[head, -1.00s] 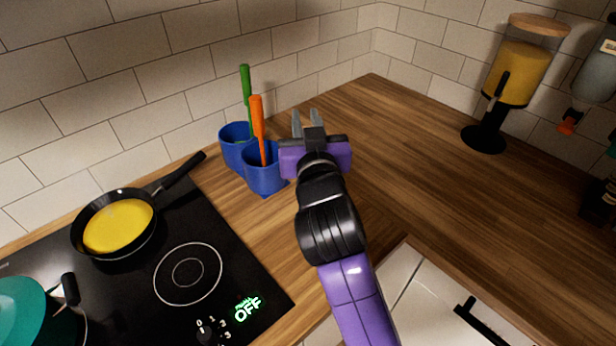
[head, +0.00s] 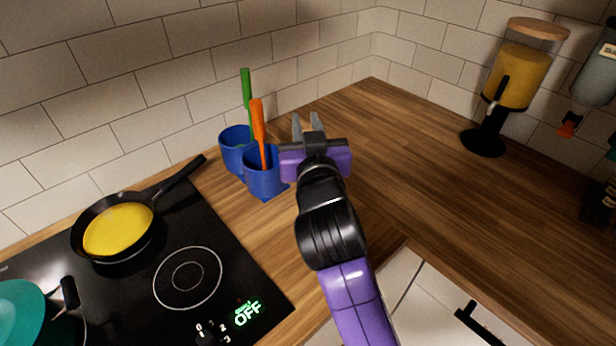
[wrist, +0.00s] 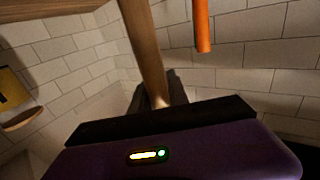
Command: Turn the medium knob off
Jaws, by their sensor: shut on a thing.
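A small black knob (head: 207,336) sits at the front right of the black cooktop (head: 150,285), partly cut off by the bottom edge of the head view. Numbers ring it, and a green display (head: 247,314) beside it reads OFF. I cannot tell whether it is the medium knob; no other knob shows. My gripper (head: 307,124) is over the wooden counter, right of the blue cups and well away from the knob. It is shut on a brown, wood-coloured stick (wrist: 146,50), seen between the jaws in the wrist view. The stick is barely visible in the head view.
A pan with yellow contents (head: 118,230) and a teal pot (head: 25,315) stand on the cooktop. Two blue cups (head: 265,180) with an orange (head: 258,130) and a green handle (head: 247,95) are close left of my gripper. A dispenser (head: 515,85) stands back right.

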